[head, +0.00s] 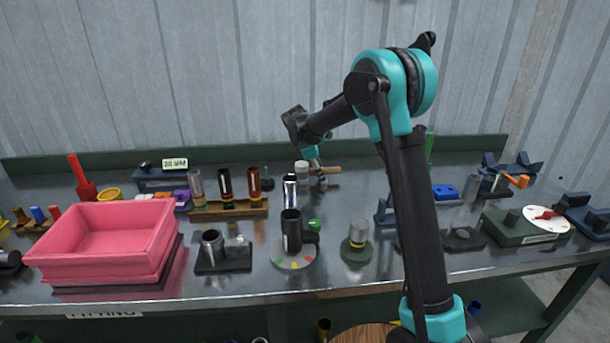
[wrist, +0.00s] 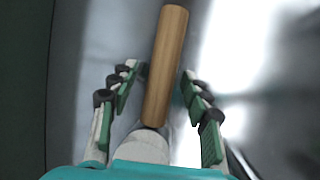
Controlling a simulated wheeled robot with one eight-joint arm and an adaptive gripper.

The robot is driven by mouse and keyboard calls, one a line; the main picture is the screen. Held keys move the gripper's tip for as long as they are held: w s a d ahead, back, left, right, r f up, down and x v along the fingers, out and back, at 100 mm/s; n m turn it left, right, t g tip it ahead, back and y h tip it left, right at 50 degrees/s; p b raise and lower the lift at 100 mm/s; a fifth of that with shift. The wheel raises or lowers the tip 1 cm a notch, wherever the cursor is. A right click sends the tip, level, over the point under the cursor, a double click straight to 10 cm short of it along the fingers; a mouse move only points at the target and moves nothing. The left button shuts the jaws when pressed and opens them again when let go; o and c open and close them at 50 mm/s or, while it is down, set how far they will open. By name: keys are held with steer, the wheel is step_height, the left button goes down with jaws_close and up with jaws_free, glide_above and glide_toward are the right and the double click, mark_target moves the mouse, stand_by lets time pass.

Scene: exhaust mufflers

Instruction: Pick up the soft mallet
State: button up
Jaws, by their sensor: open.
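The soft mallet lies at the back of the bench, and its wooden handle (head: 326,170) shows in the head view, partly hidden by my gripper (head: 314,157). In the wrist view the tan handle (wrist: 166,62) runs between the two fingers of my gripper (wrist: 160,80), tilted slightly right at its far end. A pale rounded piece (wrist: 143,147), apparently the mallet head, shows at the handle's near end, partly hidden by the gripper body. The fingers are open, one on each side of the handle, with visible gaps.
A pink bin (head: 103,240) stands at the left. A wooden rack (head: 228,208) with several tubes stands left of the mallet. A green ledge (head: 60,164) runs behind.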

jaws_close()
steer(key=shift+r, duration=0.1)
stand_by(0.3)
